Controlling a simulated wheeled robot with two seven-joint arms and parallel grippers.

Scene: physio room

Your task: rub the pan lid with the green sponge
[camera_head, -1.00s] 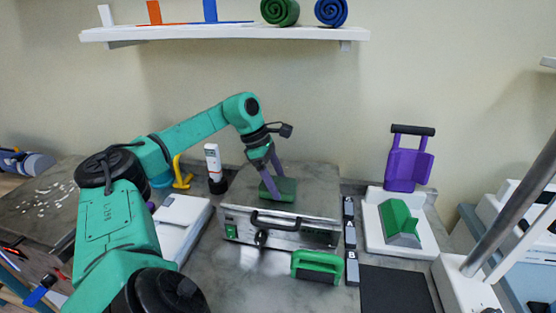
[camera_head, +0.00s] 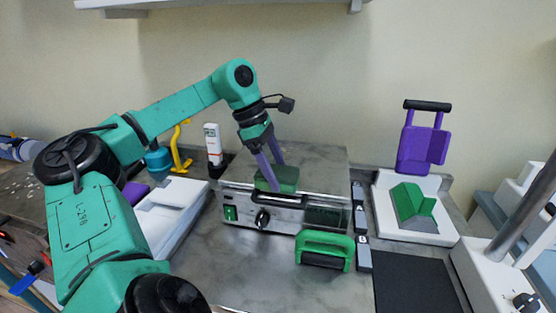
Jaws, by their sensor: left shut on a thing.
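The pan lid (camera_head: 315,160) is the flat grey top of a metal unit in the middle of the counter. The green sponge (camera_head: 287,181) is at the lid's front edge, just behind the black front handle. It appears to rest on the lid, but its underside is hidden. My left gripper (camera_head: 272,177) points down with its purple fingers shut on the sponge. My right gripper is not in view.
A green-handled block (camera_head: 325,248) stands in front of the metal unit (camera_head: 290,214). A white bottle (camera_head: 213,145) and yellow stand (camera_head: 181,150) are behind left. A white tray (camera_head: 440,228) with a green wedge (camera_head: 412,203) is right, near a purple holder (camera_head: 421,150).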

